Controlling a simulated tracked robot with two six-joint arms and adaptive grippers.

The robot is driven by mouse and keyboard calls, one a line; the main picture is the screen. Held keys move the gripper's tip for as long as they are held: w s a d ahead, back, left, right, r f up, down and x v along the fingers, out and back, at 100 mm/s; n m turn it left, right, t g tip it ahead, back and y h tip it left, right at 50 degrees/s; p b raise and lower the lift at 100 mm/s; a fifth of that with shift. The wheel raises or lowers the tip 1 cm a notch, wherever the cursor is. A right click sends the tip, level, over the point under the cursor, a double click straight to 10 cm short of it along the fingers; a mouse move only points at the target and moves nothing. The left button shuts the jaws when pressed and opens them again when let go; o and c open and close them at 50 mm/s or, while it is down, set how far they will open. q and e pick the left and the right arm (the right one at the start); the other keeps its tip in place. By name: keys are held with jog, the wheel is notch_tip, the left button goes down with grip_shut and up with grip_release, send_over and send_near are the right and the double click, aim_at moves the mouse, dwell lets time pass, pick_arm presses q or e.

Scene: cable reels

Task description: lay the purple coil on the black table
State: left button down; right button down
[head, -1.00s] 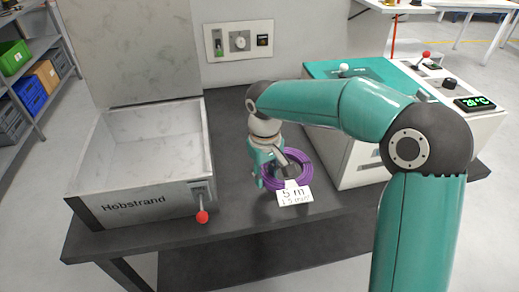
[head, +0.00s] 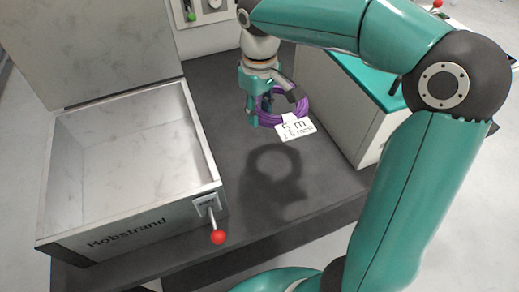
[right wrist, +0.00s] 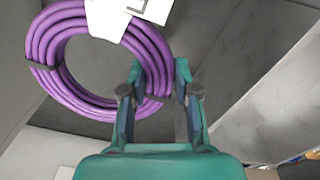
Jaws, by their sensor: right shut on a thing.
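The purple coil (head: 295,104) is a ring of cable with a white "5 m" tag (head: 295,127). My right gripper (head: 268,108) is shut on the coil's near-left side in the head view. The coil hangs above the black table (head: 225,125), with a ring-shaped shadow on the tabletop nearer me. In the right wrist view the coil (right wrist: 70,90) fills the upper left, its lower right part between the fingertips (right wrist: 158,90). Part of the coil is hidden by the gripper and tag. My left gripper is not in view.
A light open box (head: 130,150) marked "Hobstrand", with a red-knobbed lever (head: 217,236), stands left on the table. A white and teal machine (head: 345,105) stands right. Bare tabletop lies between them. A wall panel with switches (head: 205,8) is behind.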

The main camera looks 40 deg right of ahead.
aim_at(259, 161)
notch_tip(259, 161, down, 16)
jog(key=shift+a+b, duration=0.15)
jog(key=shift+b, duration=0.45)
jog(key=c, duration=0.9)
grip_release()
jog(key=shift+o, duration=0.2)
notch_tip(259, 161, up, 12)
jog(key=shift+r+p, duration=0.1)
jog(key=shift+p, duration=0.4)
